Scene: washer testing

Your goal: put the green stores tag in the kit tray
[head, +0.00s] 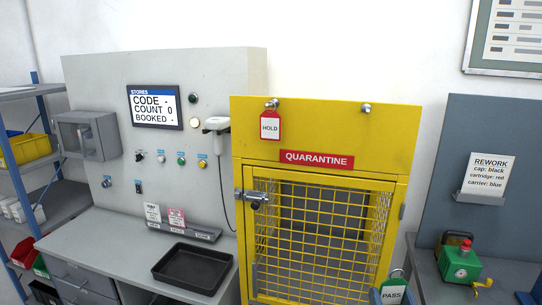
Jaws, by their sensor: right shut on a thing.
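A green tag (393,292) with a white PASS label and a ring at its top shows at the bottom edge, in front of the lower right of the yellow cage. My right gripper (391,299) is shut on this tag; only a little of the gripper shows beside it, and the rest is cut off by the frame. A black, empty-looking tray (192,268) lies on the grey bench at the left, well apart from the tag. My left gripper is not in view.
A yellow quarantine cage (330,130), door shut, stands between the left bench (95,240) and the rework bench. A red HOLD tag (270,126) hangs on its left hook. A small rack (190,230) stands behind the tray. A green unit (460,265) sits at right.

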